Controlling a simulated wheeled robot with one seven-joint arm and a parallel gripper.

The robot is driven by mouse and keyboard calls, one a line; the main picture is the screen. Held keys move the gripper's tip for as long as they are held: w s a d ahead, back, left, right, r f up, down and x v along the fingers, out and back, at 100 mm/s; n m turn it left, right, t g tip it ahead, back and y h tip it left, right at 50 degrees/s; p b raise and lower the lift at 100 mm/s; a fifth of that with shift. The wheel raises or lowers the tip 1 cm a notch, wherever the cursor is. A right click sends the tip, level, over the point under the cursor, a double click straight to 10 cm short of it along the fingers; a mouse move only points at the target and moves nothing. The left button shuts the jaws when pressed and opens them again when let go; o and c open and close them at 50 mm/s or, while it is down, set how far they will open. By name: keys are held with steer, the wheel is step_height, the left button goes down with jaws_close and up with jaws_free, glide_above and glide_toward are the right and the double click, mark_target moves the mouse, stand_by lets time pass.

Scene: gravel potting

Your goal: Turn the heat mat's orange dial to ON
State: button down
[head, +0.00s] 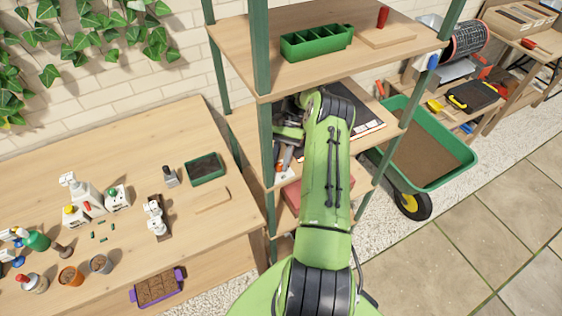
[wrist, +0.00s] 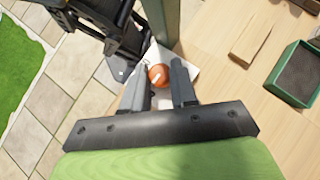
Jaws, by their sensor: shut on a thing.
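The orange dial (wrist: 156,72) sits on a white control box (wrist: 158,53) in the wrist view, and a pale pointer mark shows on it. My gripper (wrist: 160,76) has one finger on each side of the dial and is shut on it. In the head view my gripper (head: 286,152) reaches into the middle shelf of the green-posted rack. The dark heat mat (head: 366,122) lies on that shelf, partly behind my arm. I cannot read any ON or OFF lettering.
A green rack post (head: 265,140) stands close beside my gripper. The upper shelf (head: 240,45) holds a green divided tray (head: 317,43) above my arm. A workbench (head: 130,150) with bottles and pots is at left, and a green wheelbarrow (head: 462,178) at right.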

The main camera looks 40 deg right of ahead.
steer(key=shift+n, duration=0.4)
steer(key=c, duration=1.2)
jaws_free()
steer(key=shift+o, duration=0.2)
